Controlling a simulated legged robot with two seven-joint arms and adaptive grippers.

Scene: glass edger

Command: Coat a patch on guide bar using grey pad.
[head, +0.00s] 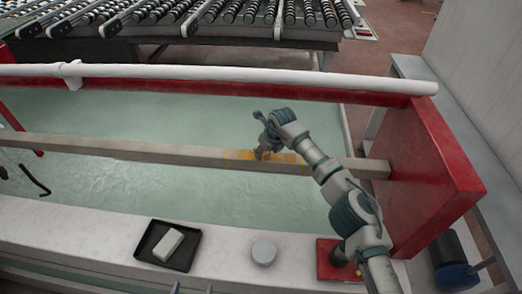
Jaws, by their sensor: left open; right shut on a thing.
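The guide bar (120,149) is a long beige beam running across the pale green surface from the left to the red end plate. An orange patch (283,158) covers part of its face, to the right of centre. My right gripper (263,150) is down at the bar over the left part of this patch. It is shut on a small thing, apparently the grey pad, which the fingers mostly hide. I cannot tell whether the pad touches the bar. My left gripper is not in view.
A black tray (146,241) with a whitish block (168,244), a grey round lid (264,251) and a red mat (327,272) lie on the front ledge. A white pipe (220,73) spans behind the bar. The red end plate (432,170) stands at right.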

